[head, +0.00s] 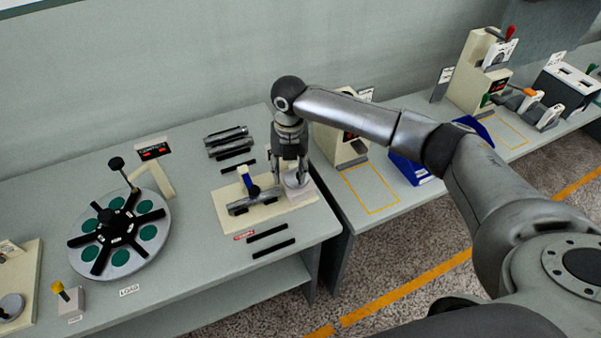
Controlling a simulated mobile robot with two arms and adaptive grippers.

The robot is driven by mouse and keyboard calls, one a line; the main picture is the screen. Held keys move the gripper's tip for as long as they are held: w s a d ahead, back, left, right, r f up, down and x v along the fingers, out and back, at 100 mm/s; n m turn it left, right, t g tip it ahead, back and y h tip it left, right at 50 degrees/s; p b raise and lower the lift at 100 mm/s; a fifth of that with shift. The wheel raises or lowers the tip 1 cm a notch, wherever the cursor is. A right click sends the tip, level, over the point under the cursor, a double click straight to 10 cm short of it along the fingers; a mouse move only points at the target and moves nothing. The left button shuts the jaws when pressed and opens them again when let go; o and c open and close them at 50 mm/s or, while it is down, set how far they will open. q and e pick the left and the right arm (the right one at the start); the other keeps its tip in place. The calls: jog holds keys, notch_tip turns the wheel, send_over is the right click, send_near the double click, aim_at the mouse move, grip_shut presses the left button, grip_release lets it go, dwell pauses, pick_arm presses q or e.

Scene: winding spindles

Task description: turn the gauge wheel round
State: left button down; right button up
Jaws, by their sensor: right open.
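A small round grey wheel (297,181), which looks like the gauge wheel, sits at the right end of a cream fixture plate (268,221). My right gripper (289,172) points down at this wheel, with its fingers open. The fingers partly hide the wheel, and I cannot tell whether they touch it. Left of it on the same plate, a dark grey bar (252,204) lies in a holder with a blue-handled lever (245,178). My left gripper is not in view.
A round indexing table (157,213) with green pads and black arms stands at left. Dark rods (227,141) lie behind the fixture, and black strips (270,232) lie before it. A blue bin (408,172) and cream machines are on the right bench.

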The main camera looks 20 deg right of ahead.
aim_at(297, 174)
jog(key=w+d+r+n, duration=0.1)
jog(key=w+d+r, duration=0.1)
jog(key=d+r, duration=0.2)
notch_tip(297, 174, down, 9)
jog(key=p, duration=0.3)
jog(key=shift+w+f, duration=0.1)
jog(key=shift+f, duration=0.7)
grip_shut()
